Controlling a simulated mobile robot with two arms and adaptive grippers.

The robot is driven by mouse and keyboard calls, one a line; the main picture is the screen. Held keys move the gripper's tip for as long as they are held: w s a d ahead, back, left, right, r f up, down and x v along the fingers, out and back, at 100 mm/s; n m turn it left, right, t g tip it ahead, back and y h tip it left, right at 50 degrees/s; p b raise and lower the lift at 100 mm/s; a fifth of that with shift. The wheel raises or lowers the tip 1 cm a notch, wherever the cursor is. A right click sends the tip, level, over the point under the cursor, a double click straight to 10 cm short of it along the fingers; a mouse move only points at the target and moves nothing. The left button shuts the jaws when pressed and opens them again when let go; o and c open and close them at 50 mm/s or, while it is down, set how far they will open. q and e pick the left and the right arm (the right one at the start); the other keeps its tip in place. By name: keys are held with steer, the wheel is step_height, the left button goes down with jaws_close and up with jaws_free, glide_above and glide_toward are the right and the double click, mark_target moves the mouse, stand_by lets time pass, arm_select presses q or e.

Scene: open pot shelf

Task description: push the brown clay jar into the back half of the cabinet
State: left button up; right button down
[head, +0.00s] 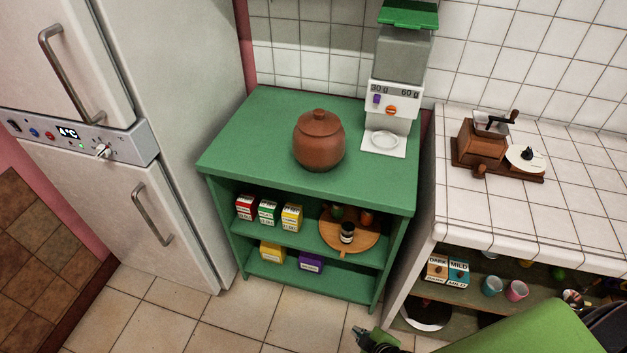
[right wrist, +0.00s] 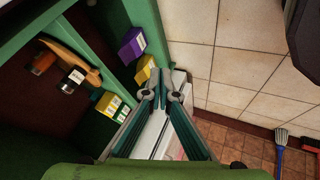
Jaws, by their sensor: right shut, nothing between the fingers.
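The brown clay jar (head: 319,142) is round and lidded. It stands upright on the top board of the green cabinet (head: 248,132), near its middle, with bare board in front of it and behind it. My right gripper (head: 360,333) is shut and empty, low in front of the cabinet at the bottom of the head view, well apart from the jar. In the right wrist view its fingers (right wrist: 160,90) show before the open shelves and the floor. The jar does not show in that view. My left gripper is in neither view.
Small boxes (head: 268,213) and a round wooden board (head: 335,238) fill the upper shelf. A fridge (head: 190,100) is at left, a tiled counter (head: 575,190) at right.

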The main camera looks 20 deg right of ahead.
steer(key=w+r+n+t+b, duration=0.1)
steer(key=w+r+n+t, duration=0.1)
steer(key=w+r, duration=0.55)
steer(key=n+t+y+b, duration=0.3)
steer(key=n+t+b, duration=0.1)
steer(key=n+t, duration=0.5)
glide_toward(308, 164)
steer(key=s+a+g, duration=0.1)
steer(key=s, duration=0.7)
steer(key=shift+n, duration=0.3)
steer(key=shift+w+d+r+p+x, duration=0.15)
steer(key=shift+d+p+x, duration=0.25)
steer(key=shift+x, duration=1.8)
steer(key=shift+w+d+r+p+x, duration=0.2)
steer(key=shift+d+x, duration=0.3)
steer(key=shift+x, duration=1.7)
steer(key=shift+s+d+r+p+x, duration=0.15)
steer(key=shift+d+p+x, duration=0.25)
steer(key=shift+x, duration=1.8)
